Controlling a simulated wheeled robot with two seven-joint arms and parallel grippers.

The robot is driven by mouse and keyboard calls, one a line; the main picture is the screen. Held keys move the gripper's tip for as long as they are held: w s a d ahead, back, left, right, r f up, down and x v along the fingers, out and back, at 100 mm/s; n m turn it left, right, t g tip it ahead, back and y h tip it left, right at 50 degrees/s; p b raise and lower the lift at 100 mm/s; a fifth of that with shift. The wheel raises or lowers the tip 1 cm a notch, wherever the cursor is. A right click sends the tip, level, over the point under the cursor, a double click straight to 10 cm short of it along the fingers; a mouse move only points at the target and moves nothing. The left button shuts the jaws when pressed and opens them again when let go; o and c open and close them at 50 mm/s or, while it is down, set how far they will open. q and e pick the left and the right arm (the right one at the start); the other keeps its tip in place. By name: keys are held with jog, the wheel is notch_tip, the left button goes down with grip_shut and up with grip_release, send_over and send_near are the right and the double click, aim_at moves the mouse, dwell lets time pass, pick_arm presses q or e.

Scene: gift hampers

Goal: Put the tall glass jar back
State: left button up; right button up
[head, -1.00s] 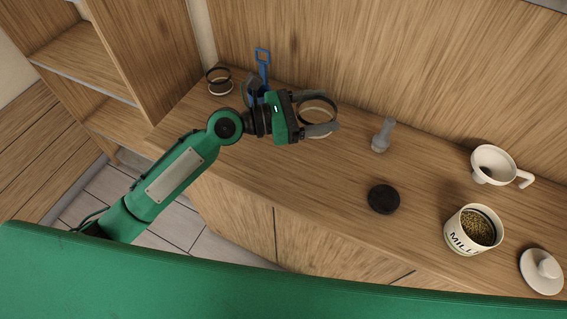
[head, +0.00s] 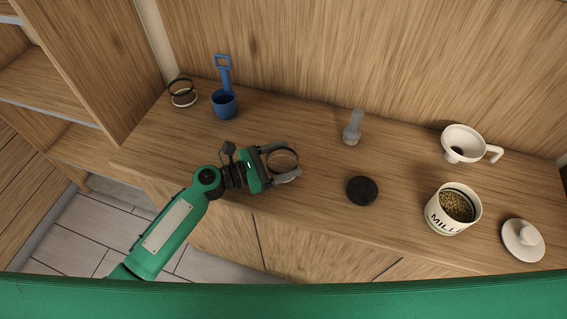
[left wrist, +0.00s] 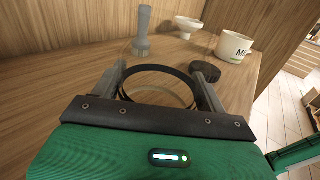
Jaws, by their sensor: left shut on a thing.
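My left gripper (head: 290,163) is shut on a clear glass jar (head: 281,152) with a dark rim, its fingers on either side. The jar is over the front part of the counter; I cannot tell whether its base touches the wood. In the left wrist view the jar (left wrist: 160,71) sits upright between the fingers (left wrist: 162,84), its see-through wall hard to make out. A second glass jar (head: 183,97) with a dark ring stands at the back left of the counter. A round black lid (head: 362,190) lies to the right of the gripper. My right gripper is not in view.
A blue scoop (head: 223,104) stands at the back left. A grey tool (head: 353,128) stands near the back middle. To the right are a white funnel (head: 465,137), an open millet canister (head: 443,217) and a white knobbed lid (head: 516,240). Open shelves (head: 60,85) are at left.

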pick_arm(q)
jog(key=shift+f, duration=0.9)
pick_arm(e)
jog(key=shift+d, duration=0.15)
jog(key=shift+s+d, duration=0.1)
pick_arm(q)
jog(key=shift+f, duration=0.2)
jog(key=o, duration=1.1)
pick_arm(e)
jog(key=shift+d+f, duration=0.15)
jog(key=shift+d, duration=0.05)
